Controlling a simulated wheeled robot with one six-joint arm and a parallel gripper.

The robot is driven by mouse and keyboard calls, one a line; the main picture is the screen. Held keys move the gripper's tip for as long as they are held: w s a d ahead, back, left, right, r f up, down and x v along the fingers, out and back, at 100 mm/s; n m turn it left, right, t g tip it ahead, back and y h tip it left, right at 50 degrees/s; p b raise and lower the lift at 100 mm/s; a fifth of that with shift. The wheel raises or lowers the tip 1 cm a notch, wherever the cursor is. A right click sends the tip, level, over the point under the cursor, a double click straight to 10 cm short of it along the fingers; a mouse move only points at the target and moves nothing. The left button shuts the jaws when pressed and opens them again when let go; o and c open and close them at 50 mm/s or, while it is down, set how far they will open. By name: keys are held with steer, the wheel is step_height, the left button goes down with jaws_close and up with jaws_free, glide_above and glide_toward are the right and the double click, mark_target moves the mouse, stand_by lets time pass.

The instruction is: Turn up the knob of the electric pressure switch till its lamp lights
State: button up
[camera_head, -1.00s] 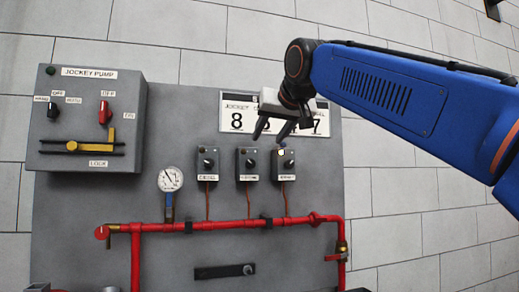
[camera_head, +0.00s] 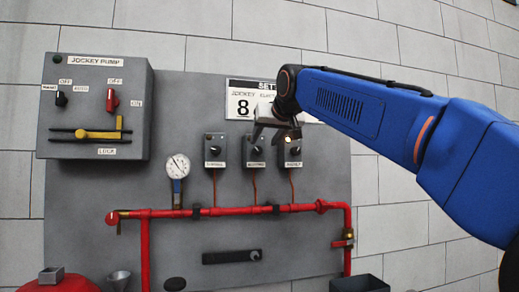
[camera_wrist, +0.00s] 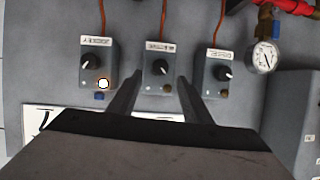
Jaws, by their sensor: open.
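Three grey pressure switches hang in a row on the panel. The middle one (camera_head: 256,157), whose small label seems to read electric, has a black knob (camera_wrist: 160,67) with a white pointer mark. Its small lamp (camera_wrist: 167,87) looks dark amber and unlit. The switch labelled jockey (camera_head: 292,157), at right in the head view and left in the wrist view, has its lamp (camera_wrist: 103,84) lit. My gripper (camera_head: 267,138) is open and empty. In the wrist view its fingers (camera_wrist: 158,77) straddle the lower part of the middle switch, apart from the knob as far as I can tell.
The diesel-labelled switch (camera_head: 214,154) and a round gauge (camera_head: 178,166) are to the left. A red pipe (camera_head: 240,210) runs below the switches. A settings sign (camera_head: 240,102) above is partly hidden by my arm. The jockey pump box (camera_head: 95,105) juts out at left.

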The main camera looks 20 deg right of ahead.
mark_target(258, 149)
steer(key=x, duration=0.6)
steer(key=shift+w+f, duration=0.15)
steer(key=shift+w, duration=0.1)
steer(key=c, duration=1.1)
